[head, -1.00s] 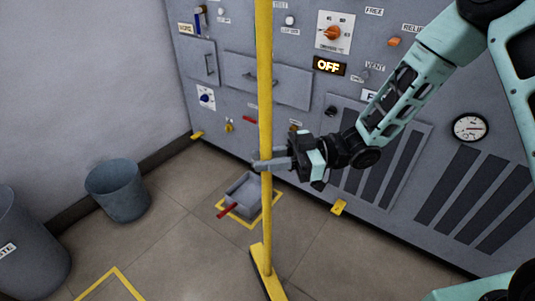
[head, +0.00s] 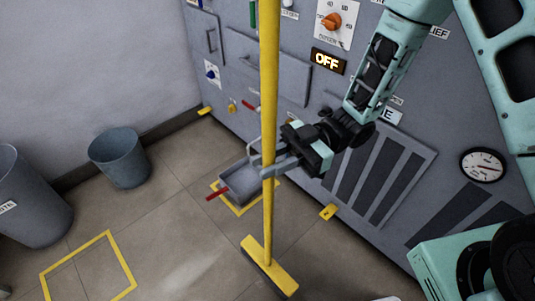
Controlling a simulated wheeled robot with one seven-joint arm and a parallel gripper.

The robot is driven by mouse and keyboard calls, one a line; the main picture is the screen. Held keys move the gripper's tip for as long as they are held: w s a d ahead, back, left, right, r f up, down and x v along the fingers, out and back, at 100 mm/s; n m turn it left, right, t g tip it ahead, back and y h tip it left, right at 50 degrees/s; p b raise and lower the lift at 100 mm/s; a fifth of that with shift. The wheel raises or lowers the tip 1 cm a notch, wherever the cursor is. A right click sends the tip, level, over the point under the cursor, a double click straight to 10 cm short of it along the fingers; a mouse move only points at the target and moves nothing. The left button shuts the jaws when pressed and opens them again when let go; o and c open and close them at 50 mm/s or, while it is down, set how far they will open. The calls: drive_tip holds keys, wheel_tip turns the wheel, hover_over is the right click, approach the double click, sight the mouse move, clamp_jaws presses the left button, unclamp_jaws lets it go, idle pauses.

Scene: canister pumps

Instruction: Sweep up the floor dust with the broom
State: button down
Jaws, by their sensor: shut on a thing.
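The broom has a long yellow handle (head: 269,90) that stands nearly upright in the head view. Its yellow head (head: 271,267) is low, near the floor, with a dark underside; I cannot tell whether it touches. My gripper (head: 268,172) is shut around the handle at about mid-height. A pale, faint patch of what looks like dust (head: 188,268) lies on the floor left of the broom head. A grey dustpan (head: 240,188) with a red handle (head: 217,193) lies behind the broom, inside a yellow floor outline.
A grey bin (head: 120,160) and a larger labelled bin (head: 30,205) stand at the left by the wall. An empty yellow square (head: 120,258) is marked on the floor. The grey machine panel (head: 380,165) closes off the back and right. Open floor lies left of the broom.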

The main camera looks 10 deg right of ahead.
sight(269, 179)
drive_tip(key=shift+f+b, duration=2.3)
drive_tip(key=shift+f, duration=0.15)
